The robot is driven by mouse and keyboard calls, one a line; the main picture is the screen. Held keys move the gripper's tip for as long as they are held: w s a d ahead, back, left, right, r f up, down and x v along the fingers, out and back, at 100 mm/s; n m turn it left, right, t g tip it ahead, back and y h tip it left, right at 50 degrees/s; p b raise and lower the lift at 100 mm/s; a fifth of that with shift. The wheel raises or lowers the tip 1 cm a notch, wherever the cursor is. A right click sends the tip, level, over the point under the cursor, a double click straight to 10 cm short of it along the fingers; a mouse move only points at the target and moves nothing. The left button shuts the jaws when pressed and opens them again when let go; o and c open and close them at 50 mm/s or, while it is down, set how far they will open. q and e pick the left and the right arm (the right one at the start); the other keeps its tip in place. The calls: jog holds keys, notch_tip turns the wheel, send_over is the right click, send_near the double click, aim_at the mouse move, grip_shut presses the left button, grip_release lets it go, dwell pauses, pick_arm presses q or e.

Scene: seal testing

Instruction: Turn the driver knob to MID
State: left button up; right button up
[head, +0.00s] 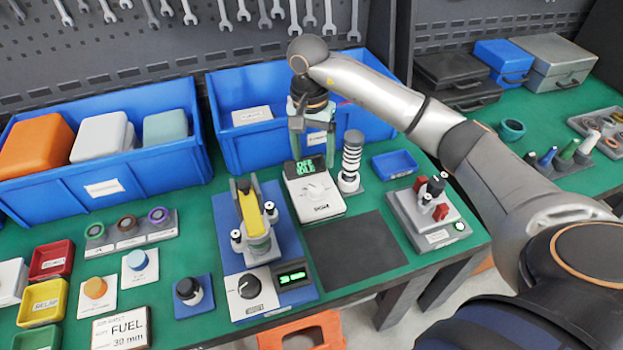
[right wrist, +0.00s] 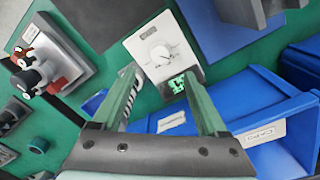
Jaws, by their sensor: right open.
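A white box with a round white knob (head: 315,190) and a small green-lit display (head: 306,167) stands at the middle of the green bench. In the right wrist view the same knob (right wrist: 160,55) has a pointer mark and lies just beyond the fingertips; the display (right wrist: 177,84) shows between the fingers. The lettering is too small to read surely. My right gripper (head: 313,150) is open and empty, pointing down above the far end of the box, apart from the knob. My left gripper is not in view.
A spring-like post (head: 350,160) stands close right of the box. A blue bin (head: 230,150) is behind it. A yellow-handled clamp fixture (head: 252,215) stands left, with a black knob (head: 249,286) in front. A dark mat (head: 350,250) in front is clear.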

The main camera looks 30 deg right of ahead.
aim_at(315, 188)
notch_tip(315, 188, down, 10)
jog(key=shift+s+d+p, duration=0.15)
jog(key=shift+p, duration=0.3)
grip_shut()
dwell(0.5)
